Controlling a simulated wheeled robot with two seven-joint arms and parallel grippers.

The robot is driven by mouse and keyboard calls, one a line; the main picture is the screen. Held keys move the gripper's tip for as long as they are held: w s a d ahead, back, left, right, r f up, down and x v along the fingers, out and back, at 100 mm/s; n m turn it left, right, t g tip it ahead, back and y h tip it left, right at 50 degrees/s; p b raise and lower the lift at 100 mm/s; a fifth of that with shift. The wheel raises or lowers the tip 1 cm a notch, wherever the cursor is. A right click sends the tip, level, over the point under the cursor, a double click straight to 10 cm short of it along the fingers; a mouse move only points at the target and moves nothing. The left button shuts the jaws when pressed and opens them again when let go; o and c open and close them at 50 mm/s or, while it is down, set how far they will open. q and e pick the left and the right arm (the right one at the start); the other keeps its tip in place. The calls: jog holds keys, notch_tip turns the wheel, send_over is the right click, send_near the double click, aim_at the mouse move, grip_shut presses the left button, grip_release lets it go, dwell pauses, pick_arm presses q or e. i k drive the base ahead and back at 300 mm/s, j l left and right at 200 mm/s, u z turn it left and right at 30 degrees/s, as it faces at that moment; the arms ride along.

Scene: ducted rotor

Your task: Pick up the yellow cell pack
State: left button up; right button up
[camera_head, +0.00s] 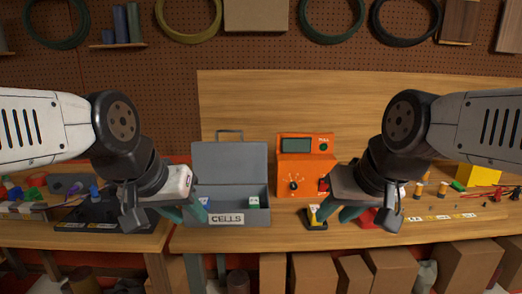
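A small yellow and black pack with a white label (316,219), which looks like the yellow cell pack, sits on the bench in front of the orange meter. My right gripper (338,211) hangs just to its right with teal fingers apart; one finger overlaps the pack's edge in view, and I cannot tell whether they touch. A red pack (367,218) lies to the right, partly hidden by the gripper. My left gripper (183,213) is open, left of the grey box, and looks empty.
The orange meter (305,165) stands behind the yellow pack. A yellow block (477,175) and small parts lie at right. A black tray (90,213) lies at left.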

aim_at(312, 207)
jog(key=i+j, duration=0.25)
jog(key=i, duration=0.15)
jog(key=i+j, duration=0.25)
jog(key=l+z, duration=0.15)
jog(key=z, duration=0.3)
jog(key=i+l+z, duration=0.1)
jog(key=z, duration=0.4)
